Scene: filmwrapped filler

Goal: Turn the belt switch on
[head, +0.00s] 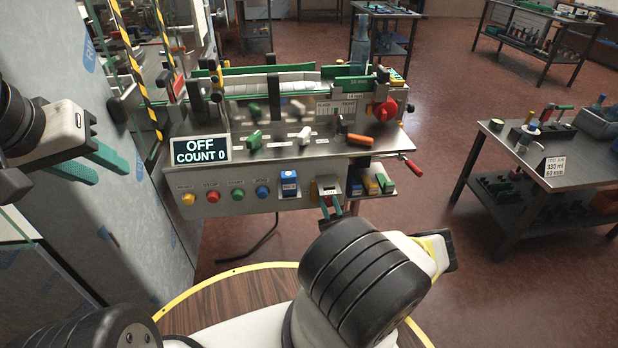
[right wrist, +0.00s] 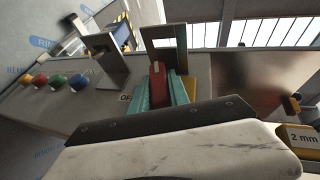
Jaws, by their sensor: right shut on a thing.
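The front panel of the conveyor machine carries a switch in a metal bracket (head: 328,181), with my right gripper (head: 331,205) at it. In the right wrist view, the teal fingers of the right gripper (right wrist: 165,88) are shut on a red switch lever (right wrist: 160,86) framed by the metal bracket (right wrist: 163,42). The lettering by it is mostly covered. The display (head: 201,149) reads OFF, COUNT 0. My left gripper (head: 103,167) is open and empty at the left, away from the panel.
Left of the switch are a blue bracketed control (head: 289,183) and yellow, red (head: 213,196), green and blue buttons. A holder with coloured blocks (head: 371,184) is close on the right. A side table (head: 530,175) stands further right, with open floor between.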

